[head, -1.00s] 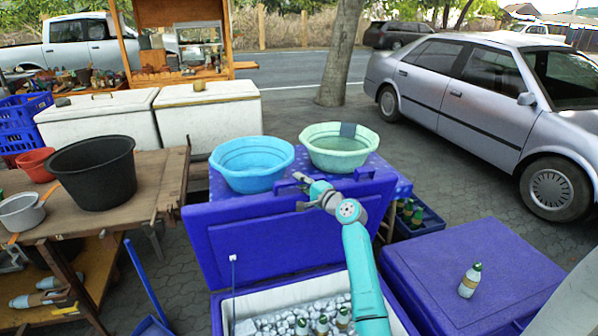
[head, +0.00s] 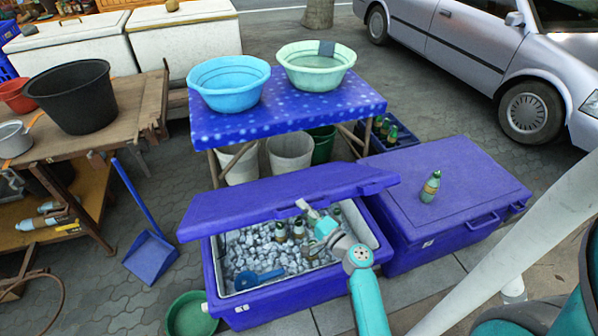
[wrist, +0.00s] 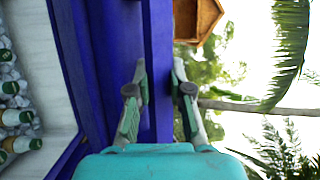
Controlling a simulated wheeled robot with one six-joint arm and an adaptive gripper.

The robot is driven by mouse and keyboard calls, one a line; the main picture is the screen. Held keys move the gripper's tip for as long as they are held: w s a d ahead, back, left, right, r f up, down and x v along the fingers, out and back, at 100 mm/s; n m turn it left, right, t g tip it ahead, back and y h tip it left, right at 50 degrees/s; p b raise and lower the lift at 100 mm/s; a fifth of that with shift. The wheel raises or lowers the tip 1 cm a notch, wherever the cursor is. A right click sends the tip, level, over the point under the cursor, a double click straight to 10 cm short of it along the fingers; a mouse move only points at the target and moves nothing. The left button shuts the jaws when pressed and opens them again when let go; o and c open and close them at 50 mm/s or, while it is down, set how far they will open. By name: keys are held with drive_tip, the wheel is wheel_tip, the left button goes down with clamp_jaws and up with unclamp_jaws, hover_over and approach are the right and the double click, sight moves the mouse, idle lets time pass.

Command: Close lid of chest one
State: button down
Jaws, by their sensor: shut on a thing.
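The open blue chest (head: 290,300) stands in front, holding ice and several bottles (head: 299,228). Its blue lid (head: 270,203) is tilted partway down over the back of the opening, with a clear gap at the front. My gripper (head: 306,208) is at the lid's front edge. In the wrist view my gripper (wrist: 160,78) has one finger on each side of the blue lid rim (wrist: 158,40) and is shut on it. The lid's underside and the chest's pale inner wall (wrist: 38,60) show at left there. The exact finger contact is partly hidden in the head view.
A second blue chest (head: 440,200), shut, stands close at right with a bottle (head: 431,187) on top. A blue dotted table (head: 290,115) with two basins stands behind. A blue scoop (head: 258,280) lies on the ice. A green basin (head: 188,316) sits at front left.

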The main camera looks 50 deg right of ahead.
drive_tip(key=s+a+f, duration=0.2)
drive_tip(key=s+f, duration=0.1)
drive_tip(key=f, duration=0.6)
drive_tip(key=s+a+f, duration=0.2)
drive_tip(key=s+f, duration=0.1)
drive_tip(key=f, duration=0.5)
drive_tip(key=s+a+f, duration=0.2)
drive_tip(key=s+f, duration=0.2)
drive_tip(key=f, duration=0.5)
drive_tip(key=shift+a+f, duration=0.15)
drive_tip(key=shift+f, duration=0.2)
drive_tip(key=c, duration=1.1)
unclamp_jaws()
drive_tip(key=shift+o, duration=0.2)
wheel_tip(320, 180, up, 10)
